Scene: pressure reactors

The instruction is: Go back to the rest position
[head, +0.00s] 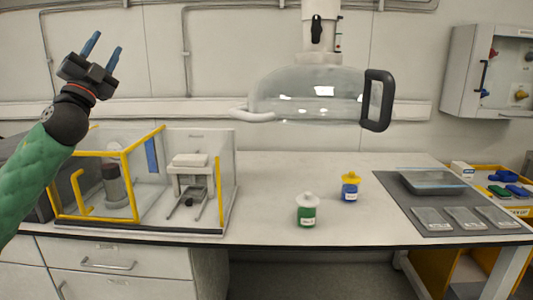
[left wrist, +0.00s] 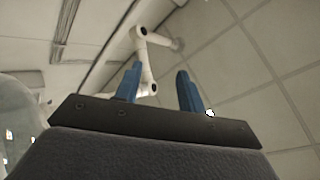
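My left gripper (head: 102,47) is raised at the upper left of the head view, its blue fingers pointing up. The fingers are apart with nothing between them. The left wrist view shows the same open gripper (left wrist: 158,88) against the ceiling and a white jointed extraction arm (left wrist: 147,62). My left arm stands above and in front of the yellow-framed clear enclosure (head: 131,178). My right gripper is not in view.
A clear hood with a black handle (head: 377,101) hangs over the bench (head: 270,175). A green-filled jar (head: 306,212) and a blue-filled jar (head: 349,188) stand on it. A grey mat (head: 405,205) carries trays at the right. A wall cabinet (head: 463,70) hangs upper right.

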